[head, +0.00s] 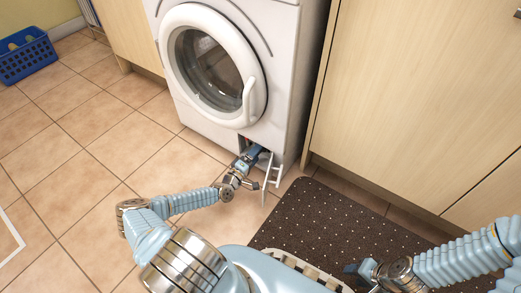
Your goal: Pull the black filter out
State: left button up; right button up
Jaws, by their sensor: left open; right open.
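The white washing machine (207,122) stands at the back, with a small white flap (268,180) swung open low on its front. My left gripper (257,151) is at the opening behind this flap, with its fingers pointing into it. It is open. The black filter cannot be made out; the opening is dark and mostly covered by my gripper. Whether the fingers touch anything inside is hidden. My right gripper (354,269) is open and empty over the dark mat at the bottom right, far from the machine.
The flap stands out just right of my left gripper. A wooden cabinet (420,100) rises close on the right. A dark dotted mat (320,222) lies in front of the machine. A blue basket (27,57) sits at the far left. The tiled floor (85,150) on the left is clear.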

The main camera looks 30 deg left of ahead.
pick_arm(q)
jog(key=shift+w+d, duration=0.15)
jog(key=shift+w, duration=1.8)
pick_arm(e)
jog(key=shift+f, duration=0.15)
